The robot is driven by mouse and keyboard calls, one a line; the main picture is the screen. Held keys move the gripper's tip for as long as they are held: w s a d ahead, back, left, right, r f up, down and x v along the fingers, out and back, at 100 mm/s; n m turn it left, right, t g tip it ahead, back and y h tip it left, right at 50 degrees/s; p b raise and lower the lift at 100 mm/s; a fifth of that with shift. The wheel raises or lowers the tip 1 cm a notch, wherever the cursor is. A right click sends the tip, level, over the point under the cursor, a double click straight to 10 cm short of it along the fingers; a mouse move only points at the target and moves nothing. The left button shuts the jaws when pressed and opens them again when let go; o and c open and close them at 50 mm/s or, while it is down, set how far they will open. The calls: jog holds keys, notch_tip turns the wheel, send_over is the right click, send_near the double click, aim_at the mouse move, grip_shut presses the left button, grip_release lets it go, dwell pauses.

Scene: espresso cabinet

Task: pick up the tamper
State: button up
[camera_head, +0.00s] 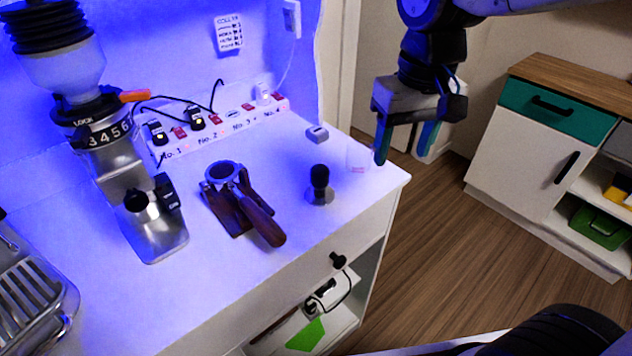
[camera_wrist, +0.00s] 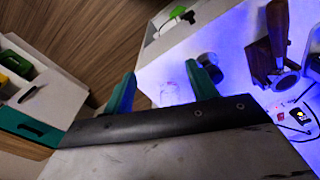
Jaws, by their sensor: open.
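The tamper (camera_head: 320,186) stands upright on the white counter (camera_head: 270,275), near its right front edge, with a dark handle on top and a metal base. It also shows in the wrist view (camera_wrist: 211,62), just beyond the right finger, which may cover part of it. My gripper (camera_head: 405,150) is open and empty, above and to the right of the tamper, near the counter's right end. In the wrist view my gripper (camera_wrist: 163,88) shows two teal fingers spread apart. A small clear glass (camera_head: 359,157) stands between the tamper and my gripper.
A portafilter (camera_head: 262,222) rests on a dark stand left of the tamper. A grinder (camera_head: 150,225) stands further left. A power strip (camera_head: 228,122) with several plugs runs along the back. The counter's right edge drops to open floor.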

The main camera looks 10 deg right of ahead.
jog(key=n, duration=0.2)
send_over(320, 168)
jog(key=shift+g, duration=0.3)
jog(key=f, duration=0.4)
jog(key=shift+s+d+f, duration=0.15)
jog(key=shift+s+d, duration=0.1)
jog(key=shift+d, duration=0.15)
jog(key=f, duration=0.7)
jog(key=shift+w+a+f, duration=0.3)
jog(key=shift+a, duration=0.1)
grip_shut()
